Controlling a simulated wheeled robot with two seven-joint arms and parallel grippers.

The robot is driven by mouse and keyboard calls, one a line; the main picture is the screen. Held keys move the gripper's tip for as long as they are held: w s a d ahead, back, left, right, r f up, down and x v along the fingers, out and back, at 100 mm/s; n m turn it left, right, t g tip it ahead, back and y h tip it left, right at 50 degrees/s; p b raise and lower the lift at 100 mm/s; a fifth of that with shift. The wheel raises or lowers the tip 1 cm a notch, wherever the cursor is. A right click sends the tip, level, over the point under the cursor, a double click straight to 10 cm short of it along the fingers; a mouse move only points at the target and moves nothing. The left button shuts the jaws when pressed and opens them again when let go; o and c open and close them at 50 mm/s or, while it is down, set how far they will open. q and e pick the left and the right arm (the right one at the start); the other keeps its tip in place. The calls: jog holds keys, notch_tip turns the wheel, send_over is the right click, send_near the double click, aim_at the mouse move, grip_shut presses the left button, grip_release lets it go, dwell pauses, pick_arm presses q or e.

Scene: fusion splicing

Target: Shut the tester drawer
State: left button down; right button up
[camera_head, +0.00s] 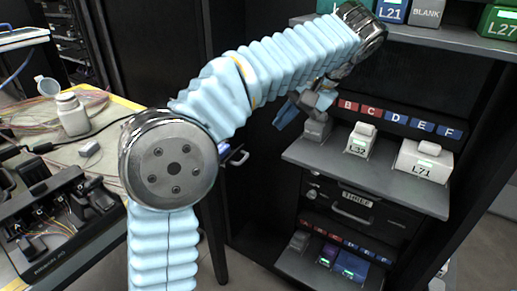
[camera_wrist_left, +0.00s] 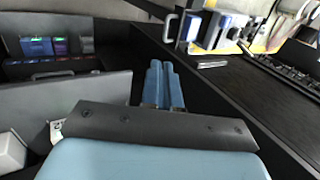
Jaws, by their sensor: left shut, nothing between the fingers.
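A black drawer front (camera_head: 362,207) with a metal bar handle (camera_head: 351,211) sits in the dark rack under the middle shelf. It carries a small pale label that is hard to read, and I cannot tell how far out it stands. My left gripper (camera_head: 284,115) is beside the left end of that middle shelf, above and left of the drawer, not touching it. Its blue fingers also show in the left wrist view (camera_wrist_left: 163,86), pressed together with nothing between them. My left arm hides part of the rack's left side. My right gripper is out of view.
The grey middle shelf (camera_head: 327,164) holds several pale modules, and a lower shelf (camera_head: 307,270) holds small coloured ones. The yellow-topped table (camera_head: 101,148) with a black device (camera_head: 50,235) stands left. A second handle (camera_head: 238,158) shows behind my arm.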

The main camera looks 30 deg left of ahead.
pick_arm(q)
jog(key=r, duration=0.1)
jog(key=b, duration=0.3)
send_near(245, 158)
jog(key=x, duration=0.7)
jog(key=shift+b, duration=0.4)
jog(key=a+p, duration=0.1)
jog(key=a, duration=0.7)
jog(key=shift+s+a, duration=0.15)
jog(key=shift+a, duration=0.1)
jog(key=shift+r, duration=0.1)
